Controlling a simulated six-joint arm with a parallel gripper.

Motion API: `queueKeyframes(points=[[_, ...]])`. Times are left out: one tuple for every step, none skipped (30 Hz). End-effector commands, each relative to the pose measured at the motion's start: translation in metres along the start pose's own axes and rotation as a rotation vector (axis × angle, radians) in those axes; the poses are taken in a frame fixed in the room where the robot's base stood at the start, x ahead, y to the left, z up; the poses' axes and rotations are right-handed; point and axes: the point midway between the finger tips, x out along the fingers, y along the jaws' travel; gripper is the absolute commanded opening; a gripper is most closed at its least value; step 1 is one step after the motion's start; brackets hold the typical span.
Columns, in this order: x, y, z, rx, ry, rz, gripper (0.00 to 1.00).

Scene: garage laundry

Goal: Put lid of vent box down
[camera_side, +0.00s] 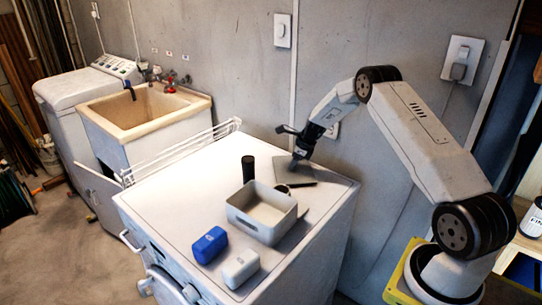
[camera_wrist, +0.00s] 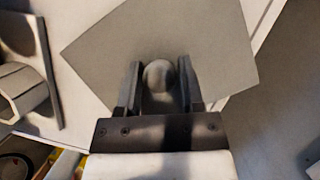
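The vent box (camera_side: 240,221) is a pale, open-topped box on the white machine's top, with its inside showing. The lid (camera_side: 310,178) is a flat grey plate at the back right of that top, behind the box. In the wrist view the lid (camera_wrist: 215,45) has a round knob (camera_wrist: 160,74). My gripper (camera_side: 298,162) is above the lid, and its fingers (camera_wrist: 160,85) stand close on both sides of the knob, seemingly gripping it. The lid looks nearly flat; I cannot tell whether its underside touches the surface.
A black cylinder (camera_side: 248,169) stands behind the box. A blue case (camera_side: 210,245) and a white case (camera_side: 241,268) are in front of it. A white wire rack (camera_side: 180,153) runs along the left edge. The back left of the machine top (camera_side: 200,175) is clear.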

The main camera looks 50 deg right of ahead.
Motion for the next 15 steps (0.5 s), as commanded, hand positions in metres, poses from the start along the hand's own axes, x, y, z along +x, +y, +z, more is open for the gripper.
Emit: queueKeyframes(points=[[0.0000,0.0000,0.0000,0.000,0.000,0.000,0.67],[0.0000,0.0001,0.0000,0.000,0.000,0.000,0.77],[0.0000,0.0001,0.0000,0.000,0.000,0.000,0.77],[0.0000,0.0001,0.0000,0.000,0.000,0.000,0.77],[-0.0001,0.0001,0.0000,0.000,0.000,0.000,0.77],[0.0000,0.0001,-0.0001,0.000,0.000,0.000,0.77],[0.0000,0.0001,-0.0001,0.000,0.000,0.000,0.77],[-0.0001,0.0001,-0.0001,0.000,0.000,0.000,0.77],[-0.0001,0.0001,-0.0001,0.000,0.000,0.000,0.77],[-0.0001,0.0001,-0.0001,0.000,0.000,0.000,0.77],[-0.0002,0.0001,0.0000,0.000,0.000,0.000,0.77],[-0.0005,0.0001,0.0001,0.000,0.000,0.000,0.77],[-0.0009,0.0001,0.0003,0.000,0.000,0.000,0.77],[-0.0014,0.0001,0.0005,0.000,0.000,0.000,0.77],[-0.0024,0.0001,0.0009,0.000,0.000,0.000,0.77]])
